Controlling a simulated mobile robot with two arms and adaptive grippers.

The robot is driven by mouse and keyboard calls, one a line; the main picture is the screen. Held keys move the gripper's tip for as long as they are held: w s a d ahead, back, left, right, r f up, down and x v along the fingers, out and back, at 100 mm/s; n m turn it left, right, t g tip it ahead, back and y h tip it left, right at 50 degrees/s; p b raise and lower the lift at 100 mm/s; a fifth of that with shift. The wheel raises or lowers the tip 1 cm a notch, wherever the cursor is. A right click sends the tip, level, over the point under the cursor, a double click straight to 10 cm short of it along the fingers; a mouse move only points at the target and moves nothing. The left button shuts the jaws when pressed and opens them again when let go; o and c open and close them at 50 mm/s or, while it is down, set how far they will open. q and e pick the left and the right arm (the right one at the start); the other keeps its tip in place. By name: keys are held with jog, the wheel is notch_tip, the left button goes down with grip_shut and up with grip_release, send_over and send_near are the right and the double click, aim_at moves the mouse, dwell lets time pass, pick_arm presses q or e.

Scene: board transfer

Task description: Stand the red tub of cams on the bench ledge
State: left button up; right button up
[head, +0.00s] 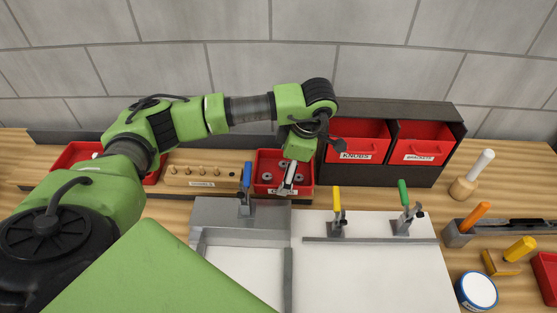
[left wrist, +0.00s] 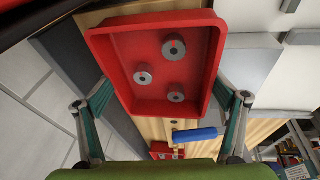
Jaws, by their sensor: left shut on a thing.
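The red tub of cams (head: 258,182) is a shallow open tray with grey round cams inside and a white label on its front. It is at the back middle of the bench, left of the dark bin rack. In the left wrist view the tub (left wrist: 138,98) shows three cams. My left gripper (head: 290,178) is shut on the tub, one finger at each side in the left wrist view. A dark strip (head: 235,138), seemingly the ledge's back edge, runs along the wall. I cannot tell whether the tub's bottom touches the ledge. My right gripper is out of view.
A wooden peg block (head: 203,182) is left of the tub, with another red tub (head: 72,154) further left. The bin rack (head: 385,107) is close at right. Blue (head: 247,177), yellow (head: 337,198) and green (head: 403,193) clamp handles stand in front.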

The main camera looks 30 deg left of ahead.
aim_at(276, 168)
pick_arm(q)
jog(key=a, duration=0.1)
jog(key=w+a+p, duration=0.1)
jog(key=a, duration=0.1)
jog(key=shift+w+r+p, duration=0.1)
jog(key=shift+r+p, duration=0.05)
jog(key=shift+p, duration=0.15)
jog(key=shift+f+p, duration=0.35)
jog(key=shift+f, duration=0.35)
jog(key=o, duration=0.9)
jog(key=shift+f, duration=0.1)
jog(key=shift+o, duration=0.7)
